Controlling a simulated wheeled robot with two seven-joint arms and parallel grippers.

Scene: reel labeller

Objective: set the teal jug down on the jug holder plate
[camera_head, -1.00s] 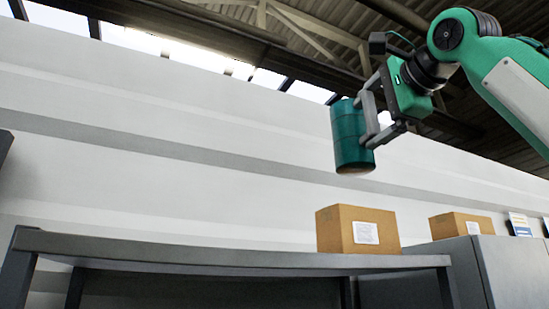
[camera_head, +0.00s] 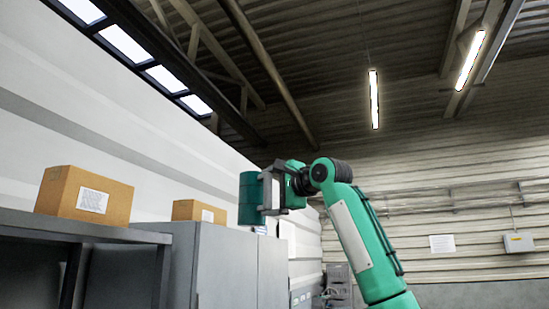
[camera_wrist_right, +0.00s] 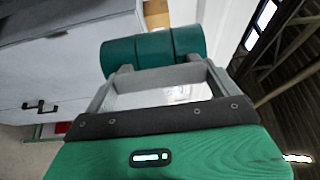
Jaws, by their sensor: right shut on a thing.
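The teal jug (camera_head: 251,199) is a cylinder held in the air by my right gripper (camera_head: 268,190), about upright in the head view. In the right wrist view the jug (camera_wrist_right: 152,50) lies across the two fingertips of the gripper (camera_wrist_right: 163,72), which are shut on it. I see no jug holder plate in either view. My left gripper is not in view.
A grey cabinet (camera_head: 215,265) stands behind and left of the jug. A cardboard box (camera_head: 85,197) sits on a grey table (camera_head: 35,221) at the left, and another box (camera_head: 198,211) sits farther back. A wall box (camera_head: 518,242) hangs at the right.

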